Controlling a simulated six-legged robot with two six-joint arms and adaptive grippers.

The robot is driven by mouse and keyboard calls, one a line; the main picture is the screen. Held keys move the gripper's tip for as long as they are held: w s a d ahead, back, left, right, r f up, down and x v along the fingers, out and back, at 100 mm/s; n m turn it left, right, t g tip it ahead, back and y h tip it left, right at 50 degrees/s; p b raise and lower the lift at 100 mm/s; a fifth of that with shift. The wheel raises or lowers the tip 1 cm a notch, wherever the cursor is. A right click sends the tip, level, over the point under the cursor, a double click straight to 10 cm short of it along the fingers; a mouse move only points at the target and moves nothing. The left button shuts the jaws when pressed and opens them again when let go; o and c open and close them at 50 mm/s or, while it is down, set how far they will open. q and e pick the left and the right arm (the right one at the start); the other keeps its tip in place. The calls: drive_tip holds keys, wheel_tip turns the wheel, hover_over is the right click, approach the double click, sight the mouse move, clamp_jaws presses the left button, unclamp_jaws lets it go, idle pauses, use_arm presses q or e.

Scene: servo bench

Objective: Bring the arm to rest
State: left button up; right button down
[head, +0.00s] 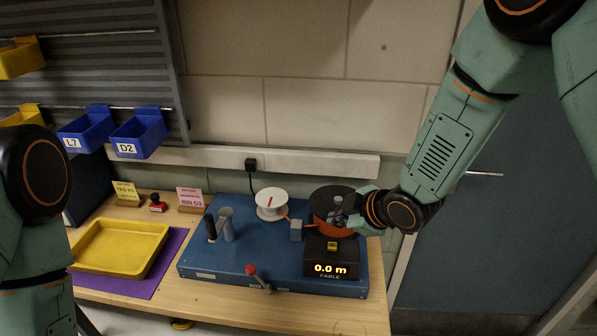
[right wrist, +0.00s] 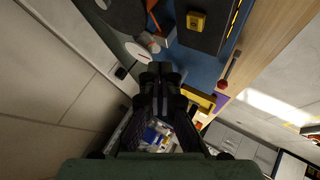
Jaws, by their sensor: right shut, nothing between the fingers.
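My right arm comes in from the upper right in the head view. Its gripper (head: 340,212) is over the right part of the blue bench unit (head: 215,262), in front of the dark spool (head: 324,197) with orange cable. In the right wrist view the fingers of my right gripper (right wrist: 160,70) are together with nothing between them. The blue unit also shows beyond them in that view. I cannot tell the exact gap between gripper and spool. My left arm shows at the left edge of the head view; its gripper is out of the picture.
A black display box (head: 327,258) reading 0.0 m and a white spool (head: 271,204) are on the blue unit. A red-knobbed lever (head: 252,270) is at its front. A yellow tray (head: 80,262) lies on a purple mat (head: 170,262) at left. Blue bins (head: 138,134) hang above.

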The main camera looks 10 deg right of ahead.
drive_tip(key=s+f+m+g, duration=0.1)
drive_tip(key=s+f+m, duration=0.1)
drive_tip(key=s+f, duration=0.2)
drive_tip(key=s+d+f+m+g+h, duration=0.1)
drive_tip(key=s+f+m, duration=0.1)
drive_tip(key=s+f, duration=0.2)
drive_tip(key=s+d+f+m+g, duration=0.1)
drive_tip(key=s+f+m, duration=0.1)
drive_tip(key=s+f, duration=0.3)
drive_tip(key=shift+s+f+m+g, duration=0.1)
drive_tip(key=shift+s+m+g, duration=0.25)
drive_tip(key=shift+s, duration=0.55)
drive_tip(key=s+d+f+m+g+h, duration=0.1)
drive_tip(key=s+d+f+m+g, duration=0.2)
drive_tip(key=s, duration=0.9)
drive_tip(key=s+d+f+m+g+h, duration=0.15)
drive_tip(key=s+f+m, duration=0.3)
drive_tip(key=s, duration=0.65)
wheel_tip(320, 180, down, 22)
drive_tip(key=b, duration=2.3)
drive_tip(key=shift+w+a, duration=0.2)
drive_tip(key=shift+w, duration=0.05)
